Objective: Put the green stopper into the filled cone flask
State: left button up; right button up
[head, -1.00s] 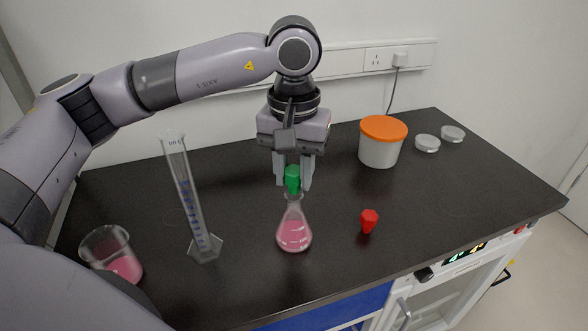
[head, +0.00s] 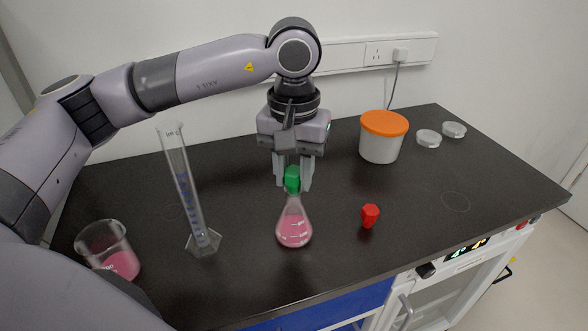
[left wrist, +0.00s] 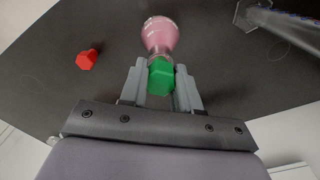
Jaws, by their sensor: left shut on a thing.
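The cone flask (head: 294,228) stands upright on the dark bench with pink liquid in it. The green stopper (head: 292,180) is at the flask's mouth, upright and in line with its neck. How deep it sits in the neck I cannot tell. My left gripper (head: 293,184) points down and is shut on the green stopper, a finger on each side. In the left wrist view the green stopper (left wrist: 161,77) lies between the fingertips (left wrist: 160,82), with the pink flask (left wrist: 160,36) just beyond it. My right gripper is not in view.
A red stopper (head: 370,216) stands right of the flask. A graduated cylinder (head: 186,190) and a beaker with pink liquid (head: 107,250) stand to the left. An orange-lidded tub (head: 382,138) and two small dishes (head: 429,138) are at the back right. The front right bench is clear.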

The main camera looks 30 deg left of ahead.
pick_arm(q)
jog(key=shift+f+b, duration=0.5)
jog(key=shift+f, duration=0.1)
jog(key=o, duration=1.1)
jog(key=shift+c, duration=0.2)
